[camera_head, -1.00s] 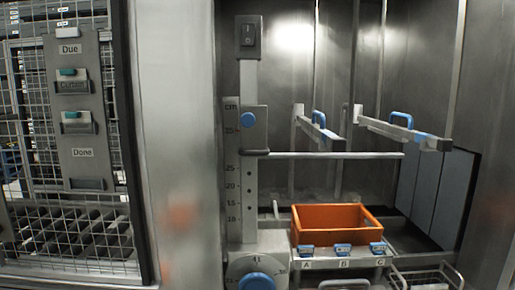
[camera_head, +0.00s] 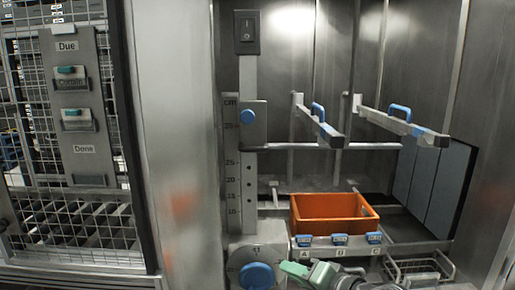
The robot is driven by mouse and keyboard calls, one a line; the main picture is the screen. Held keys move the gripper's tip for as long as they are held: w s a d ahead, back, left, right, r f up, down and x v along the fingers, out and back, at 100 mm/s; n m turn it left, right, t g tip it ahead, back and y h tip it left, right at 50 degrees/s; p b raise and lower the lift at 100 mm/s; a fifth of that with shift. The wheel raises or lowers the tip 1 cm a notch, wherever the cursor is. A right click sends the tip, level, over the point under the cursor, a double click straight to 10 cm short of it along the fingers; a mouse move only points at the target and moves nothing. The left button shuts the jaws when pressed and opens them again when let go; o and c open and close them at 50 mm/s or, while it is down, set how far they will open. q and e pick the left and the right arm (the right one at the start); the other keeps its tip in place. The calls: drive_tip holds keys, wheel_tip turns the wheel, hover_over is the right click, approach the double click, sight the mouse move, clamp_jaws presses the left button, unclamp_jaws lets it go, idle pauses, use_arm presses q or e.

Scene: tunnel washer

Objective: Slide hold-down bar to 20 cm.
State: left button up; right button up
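The hold-down bar (camera_head: 350,146) is a thin horizontal bar reaching right from a grey carriage on an upright post. A cm scale (camera_head: 231,180) runs beside the post. The bar is level with a point above the 25 mark, well above 20. My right gripper (camera_head: 291,268) shows at the bottom edge, a green and grey shape below the orange bin and right of the lower blue dial. It is apart from the knob and bar. Its fingers are not clear enough to read. My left gripper is not in view.
Two blue-handled rails (camera_head: 320,120) (camera_head: 404,125) jut out. A blue dial (camera_head: 257,276) sits at the post's foot. A mesh panel is left.

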drive_tip(key=w+a+r+m+t+y, duration=0.1)
drive_tip(key=w+r+y, duration=0.15)
drive_tip(key=r, duration=0.55)
drive_tip(key=w+a+r+m+t+y, duration=0.1)
drive_tip(key=w+r, duration=0.2)
drive_tip(key=r, duration=0.4)
drive_tip(key=y, duration=0.2)
approach(257, 150)
drive_tip(key=x, duration=0.3)
drive_tip(key=shift+m, duration=0.4)
drive_tip(key=p+x, duration=0.3)
drive_tip(key=x, duration=0.3)
drive_tip(key=shift+w+r, duration=0.1)
drive_tip(key=shift+w, duration=0.3)
drive_tip(key=shift+w+a, duration=0.3)
drive_tip(key=shift+w, duration=0.05)
drive_tip(key=shift+t, duration=0.4)
clamp_jaws()
